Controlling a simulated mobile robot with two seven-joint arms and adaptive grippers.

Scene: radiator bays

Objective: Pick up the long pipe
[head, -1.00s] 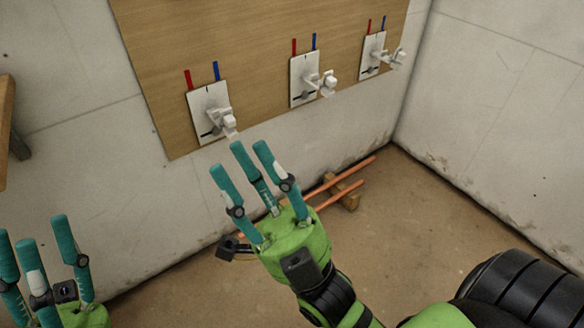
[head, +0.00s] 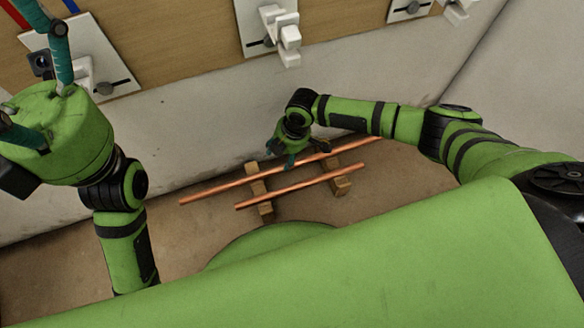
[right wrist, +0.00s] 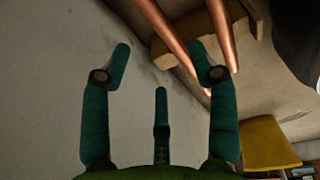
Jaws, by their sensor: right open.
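The long copper pipe (head: 220,189) lies across two wooden blocks on the floor, on the wall side of a shorter copper pipe (head: 300,187). My right gripper (head: 297,158) is small and partly hidden by its own wrist, close to the long pipe's middle. In the right wrist view its teal fingers (right wrist: 161,63) are spread with nothing between them. The long pipe (right wrist: 168,35) passes beyond the fingertips and runs behind the right finger; whether they touch is unclear. My left gripper (head: 48,75) is raised at upper left, fingers apart and empty, some fingertips cut off.
The wooden blocks (head: 262,209) and (head: 340,186) hold the pipes just off the floor. The wall (head: 190,125) stands close behind them. White valve plates (head: 85,62) hang on the wooden board above. A yellow object (right wrist: 268,143) shows at the right wrist view's lower right.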

